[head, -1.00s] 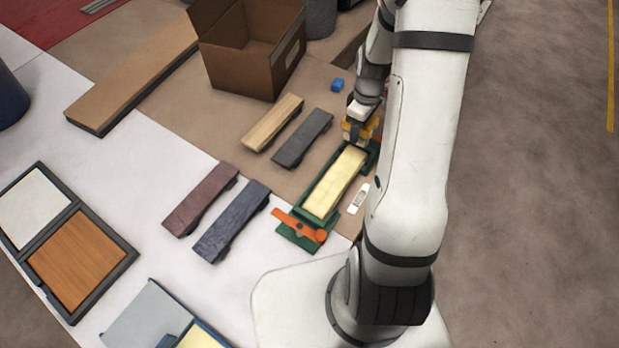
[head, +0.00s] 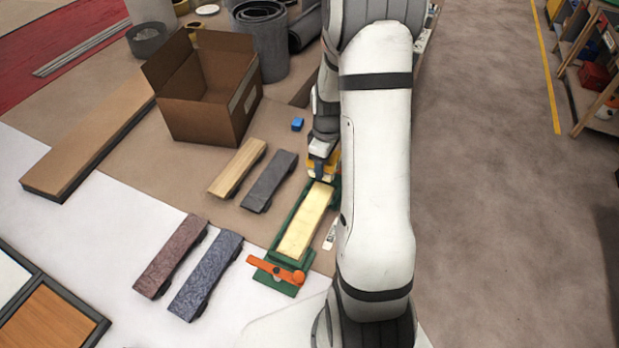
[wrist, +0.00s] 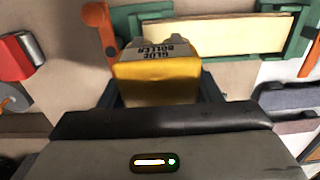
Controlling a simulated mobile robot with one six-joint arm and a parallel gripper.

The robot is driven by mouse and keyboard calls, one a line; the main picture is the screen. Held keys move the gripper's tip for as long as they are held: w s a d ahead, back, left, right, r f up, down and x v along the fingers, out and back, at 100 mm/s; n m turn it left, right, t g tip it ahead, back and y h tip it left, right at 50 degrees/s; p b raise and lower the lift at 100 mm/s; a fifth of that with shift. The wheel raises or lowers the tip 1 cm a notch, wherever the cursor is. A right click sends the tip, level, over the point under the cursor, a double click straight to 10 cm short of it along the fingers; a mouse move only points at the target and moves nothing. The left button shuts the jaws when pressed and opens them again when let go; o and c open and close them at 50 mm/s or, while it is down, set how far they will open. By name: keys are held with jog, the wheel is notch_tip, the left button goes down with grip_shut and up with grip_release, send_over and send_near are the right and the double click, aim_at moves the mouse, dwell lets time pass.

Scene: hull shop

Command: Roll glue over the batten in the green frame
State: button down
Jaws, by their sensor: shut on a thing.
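My gripper (head: 322,168) is shut on the glue roller, a yellow block with a grey, lettered top; it fills the jaws in the wrist view (wrist: 155,82). The pale yellow batten (head: 306,220) lies in the green frame (head: 272,284), which has an orange lever (head: 275,271) at its near end. My gripper and roller are at the frame's far end. In the wrist view the batten (wrist: 215,35) lies beyond the roller, whose top overlaps the frame's edge. The roller's underside is hidden, so I cannot tell whether it touches anything.
Left of the frame lie a light wooden piece (head: 238,168), a grey one (head: 269,182), a dark red one (head: 172,256) and a blue-grey one (head: 205,276). An open cardboard box (head: 205,115) and a small blue block (head: 297,124) stand behind.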

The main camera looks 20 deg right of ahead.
jog(key=s+a+b, duration=0.2)
jog(key=s+a, duration=0.2)
jog(key=shift+a+f, duration=0.25)
dwell(0.5)
jog(key=shift+w, duration=0.1)
